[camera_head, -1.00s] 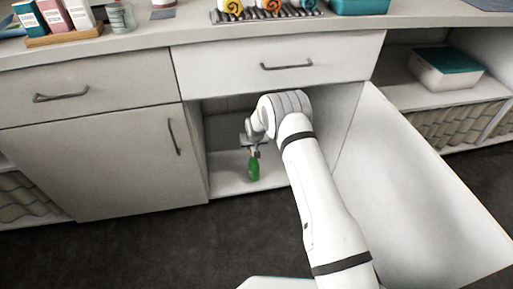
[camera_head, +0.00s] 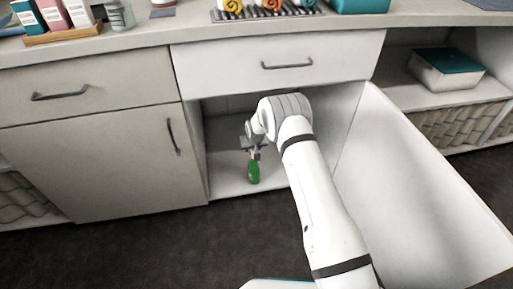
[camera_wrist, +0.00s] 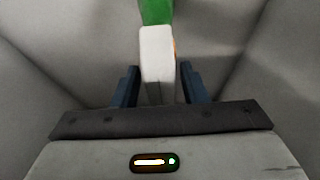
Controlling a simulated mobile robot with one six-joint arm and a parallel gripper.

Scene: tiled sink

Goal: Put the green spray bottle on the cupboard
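The green spray bottle (camera_head: 253,172) is inside the open lower cupboard (camera_head: 222,183), near its floor at the front; I cannot tell for sure that its base rests there. My gripper (camera_head: 252,151) is just above it, at its white top. In the wrist view, the bottle's white spray head (camera_wrist: 157,52) lies between the two dark fingers of my gripper (camera_wrist: 158,82), with narrow gaps visible on both sides. The green body (camera_wrist: 156,11) shows at the top edge. The gripper looks open around the head.
The cupboard's door (camera_head: 415,185) stands wide open on the right. A closed drawer (camera_head: 280,70) is above the opening, under the countertop (camera_head: 150,38). A closed cupboard door (camera_head: 100,165) is on the left. My arm hides part of the cupboard's right side.

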